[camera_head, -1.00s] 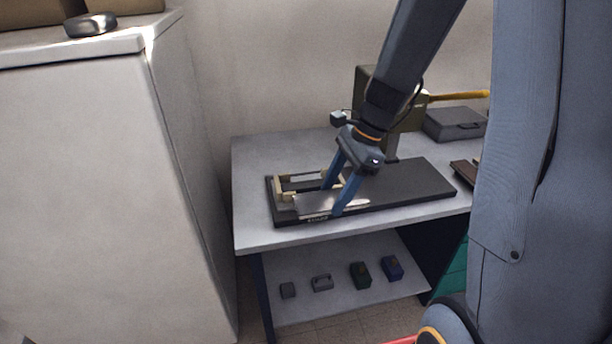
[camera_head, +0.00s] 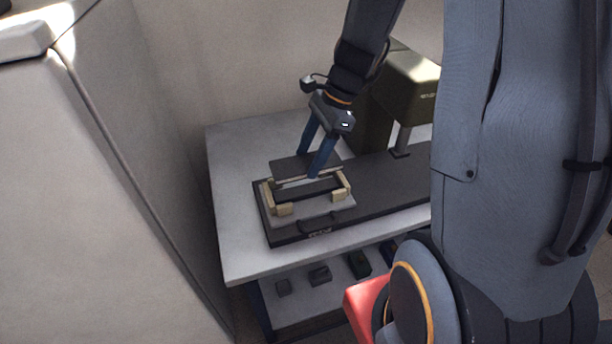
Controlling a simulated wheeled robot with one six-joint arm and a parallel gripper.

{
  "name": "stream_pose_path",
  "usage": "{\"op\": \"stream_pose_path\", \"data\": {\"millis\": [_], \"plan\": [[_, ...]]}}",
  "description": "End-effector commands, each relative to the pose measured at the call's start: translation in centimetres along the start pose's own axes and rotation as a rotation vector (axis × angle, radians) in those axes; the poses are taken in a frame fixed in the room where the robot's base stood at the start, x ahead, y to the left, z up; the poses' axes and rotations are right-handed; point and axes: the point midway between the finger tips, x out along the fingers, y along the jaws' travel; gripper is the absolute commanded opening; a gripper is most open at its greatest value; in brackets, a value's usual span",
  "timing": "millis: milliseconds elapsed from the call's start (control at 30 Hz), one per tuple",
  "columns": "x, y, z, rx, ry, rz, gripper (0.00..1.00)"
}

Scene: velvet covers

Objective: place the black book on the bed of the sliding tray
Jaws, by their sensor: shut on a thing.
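My gripper (camera_head: 310,162) is shut on the black book (camera_head: 288,166), a dark flat block with a pale edge along its front. The book is at the back side of the sliding tray (camera_head: 323,212) and appears raised above it. The tray has a pale grey bed, beige corner blocks (camera_head: 284,209) and a dark area inside them. It sits on a long black base with a handle (camera_head: 318,227) at its front. The book hides the tray's back part. I cannot tell whether the book touches the back blocks.
An olive press-like machine (camera_head: 405,85) stands at the back right of the grey table (camera_head: 238,215). A tall pale cabinet (camera_head: 70,190) is close on the left. Small blocks (camera_head: 319,275) lie on the lower shelf. The table's left end is clear.

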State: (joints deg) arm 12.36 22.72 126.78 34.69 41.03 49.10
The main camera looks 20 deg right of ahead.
Motion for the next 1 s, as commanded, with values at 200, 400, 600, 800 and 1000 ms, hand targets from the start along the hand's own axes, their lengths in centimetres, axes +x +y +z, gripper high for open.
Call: {"op": "stream_pose_path", "data": {"millis": [200,400,600,800,1000], "plan": [[2.6,0.0,-1.1,0.001,-0.001,0.001,0.28],[4.2,0.1,-1.7,0.002,-0.001,0.003,0.28],[6.4,0.0,-2.6,0.001,-0.001,0.001,0.28],[6.7,-0.1,-2.8,0.000,0.000,-0.001,0.28],[6.9,-0.1,-2.9,0.000,0.000,-0.001,0.28]]}}
